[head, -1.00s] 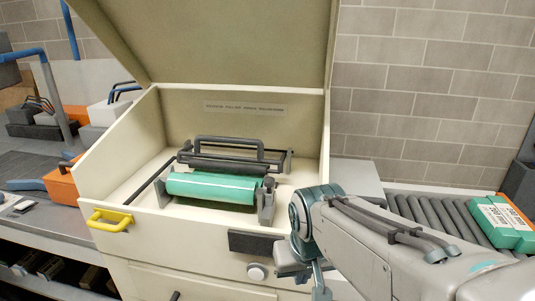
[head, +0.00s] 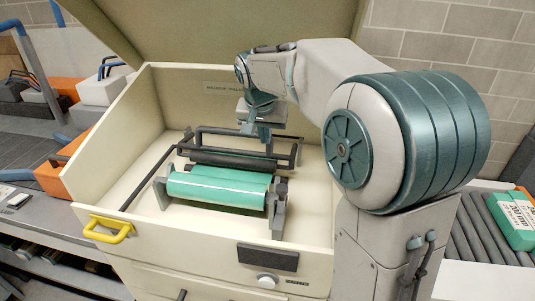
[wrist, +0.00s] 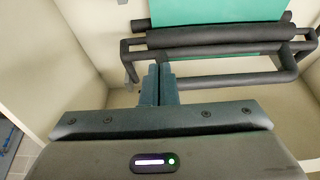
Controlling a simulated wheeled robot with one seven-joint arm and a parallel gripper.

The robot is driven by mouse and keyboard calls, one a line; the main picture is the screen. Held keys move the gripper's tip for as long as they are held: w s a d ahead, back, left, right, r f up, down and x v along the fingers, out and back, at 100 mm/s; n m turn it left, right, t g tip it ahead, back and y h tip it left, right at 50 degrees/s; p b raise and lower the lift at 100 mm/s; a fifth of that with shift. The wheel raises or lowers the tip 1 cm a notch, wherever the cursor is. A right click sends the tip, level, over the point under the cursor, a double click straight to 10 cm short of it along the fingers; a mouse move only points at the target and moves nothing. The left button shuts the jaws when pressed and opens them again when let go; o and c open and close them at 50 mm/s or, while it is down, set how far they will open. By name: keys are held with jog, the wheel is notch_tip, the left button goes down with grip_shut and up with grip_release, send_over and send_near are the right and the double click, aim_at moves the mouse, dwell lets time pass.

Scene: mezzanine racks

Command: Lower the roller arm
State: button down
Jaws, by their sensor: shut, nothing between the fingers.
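The roller arm (head: 240,158) is a dark grey frame with a raised rear bar and a dark roller, just behind a green roll (head: 218,190) inside the cream box. The frame also shows in the wrist view (wrist: 220,38), with the green surface beyond it. My gripper (head: 268,141) is inside the box at the arm's rear bar, near its right end in the head view. Its fingers (wrist: 160,72) are shut and empty, pointing down. They overlap the bar in the wrist view; I cannot tell whether they touch it. The bar is partly hidden behind them.
The cream box (head: 140,95) has an open lid (head: 180,30) above and walls close around my gripper. A yellow handle (head: 108,228) is on its front. A roller conveyor (head: 485,235) with a green-and-white package (head: 515,218) is at the right.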

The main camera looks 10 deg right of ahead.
aim_at(268, 163)
jog(key=p+x, duration=0.1)
jog(key=x, duration=0.9)
jog(key=shift+d+f+p, duration=0.1)
jog(key=shift+p, duration=0.2)
